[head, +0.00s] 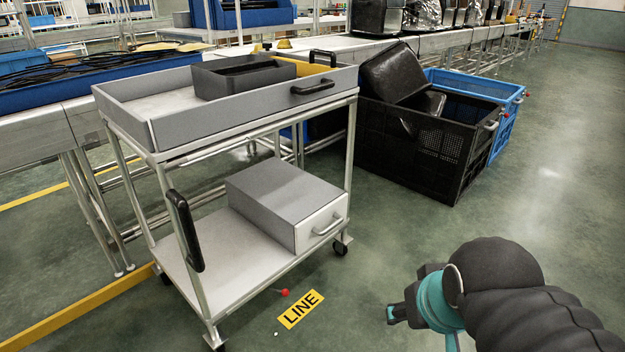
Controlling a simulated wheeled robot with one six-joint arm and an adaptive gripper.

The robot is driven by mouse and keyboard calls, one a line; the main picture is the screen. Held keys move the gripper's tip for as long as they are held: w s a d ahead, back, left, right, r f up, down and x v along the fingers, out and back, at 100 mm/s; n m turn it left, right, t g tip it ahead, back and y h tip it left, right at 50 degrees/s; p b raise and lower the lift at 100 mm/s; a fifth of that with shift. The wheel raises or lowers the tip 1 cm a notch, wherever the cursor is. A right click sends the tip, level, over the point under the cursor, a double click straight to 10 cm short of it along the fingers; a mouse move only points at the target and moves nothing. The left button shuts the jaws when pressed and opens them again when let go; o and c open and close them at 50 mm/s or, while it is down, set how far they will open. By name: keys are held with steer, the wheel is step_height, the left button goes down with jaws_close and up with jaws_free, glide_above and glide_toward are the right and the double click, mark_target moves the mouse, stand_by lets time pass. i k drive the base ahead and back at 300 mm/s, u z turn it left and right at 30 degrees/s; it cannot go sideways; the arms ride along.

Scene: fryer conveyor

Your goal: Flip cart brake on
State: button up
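The grey metal cart (225,292) stands in the left middle of the head view, with an upper tray, a lower shelf and a black upright handle (184,230). A small lever with a red knob (285,292) sticks out low at the cart's front edge, near the floor; I take it to be the brake. My gripper (397,312) is at the lower right, to the right of the red knob and apart from it. Its fingers look small and dark and are partly hidden by the wrist, so its opening does not show.
A yellow LINE label (301,309) lies on the floor by the knob. A grey drawer box (285,205) sits on the lower shelf. Black (415,150) and blue (508,112) crates stand behind right. The conveyor (45,135) runs behind the cart. Floor at right is clear.

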mark_target(285, 292)
steer(key=u, duration=0.05)
steer(key=k, duration=0.65)
steer(key=u, duration=0.75)
steer(key=i, duration=1.4)
steer(key=z, duration=0.5)
